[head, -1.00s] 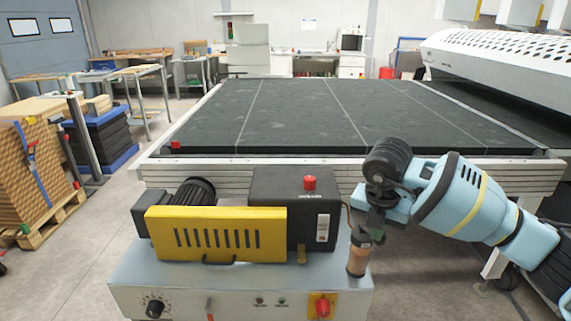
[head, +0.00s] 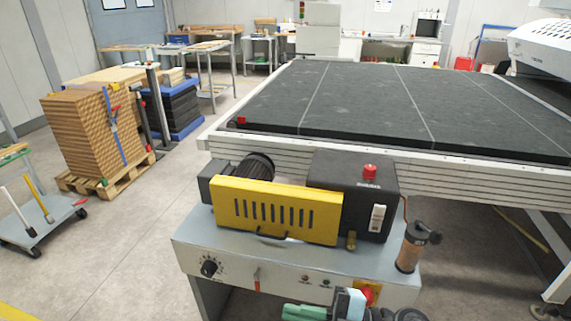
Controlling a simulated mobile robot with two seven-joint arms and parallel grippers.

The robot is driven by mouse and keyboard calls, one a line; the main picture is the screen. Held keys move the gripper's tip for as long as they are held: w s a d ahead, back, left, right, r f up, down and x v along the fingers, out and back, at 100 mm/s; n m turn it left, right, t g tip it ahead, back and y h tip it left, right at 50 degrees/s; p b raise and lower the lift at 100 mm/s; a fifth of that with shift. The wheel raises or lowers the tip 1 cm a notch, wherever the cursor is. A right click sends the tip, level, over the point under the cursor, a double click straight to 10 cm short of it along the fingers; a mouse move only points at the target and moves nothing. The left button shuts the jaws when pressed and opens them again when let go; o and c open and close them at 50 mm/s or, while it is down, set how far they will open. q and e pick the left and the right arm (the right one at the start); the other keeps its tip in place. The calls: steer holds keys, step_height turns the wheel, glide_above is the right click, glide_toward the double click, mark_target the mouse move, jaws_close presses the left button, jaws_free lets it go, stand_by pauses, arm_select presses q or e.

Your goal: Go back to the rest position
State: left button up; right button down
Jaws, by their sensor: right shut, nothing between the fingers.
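My right gripper (head: 300,312) shows at the bottom edge, partly cut off. Its greenish fingers point left and are shut with nothing between them. It is low in front of the grey control cabinet (head: 228,254), below its row of knobs and buttons. My left gripper is out of view.
The cabinet carries a yellow slotted guard (head: 276,209), a black box with a red button (head: 370,172) and a brown canister with a black top (head: 411,252). Behind is a wide black conveyor bed (head: 350,100). A pallet stack (head: 88,135) and a trolley (head: 38,222) stand left. Floor between is clear.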

steer(key=s+d+f+m+t+h, duration=0.3)
steer(key=d+f+m+t+h, duration=0.9)
steer(key=m, duration=0.7)
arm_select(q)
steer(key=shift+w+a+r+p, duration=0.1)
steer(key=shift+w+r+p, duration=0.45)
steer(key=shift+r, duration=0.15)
arm_select(e)
steer(key=s+d+f+m+g+h, duration=0.2)
steer(key=s+d+f+g, duration=0.1)
steer(key=s+f, duration=0.4)
steer(key=s+d+f+m+g+h, duration=0.2)
steer(key=s+f+m+g+h, duration=0.1)
steer(key=s+f, duration=0.4)
steer(key=s, duration=0.3)
steer(key=shift+s+d+f, duration=0.35)
steer(key=shift+d+f, duration=0.05)
steer(key=shift+w, duration=0.15)
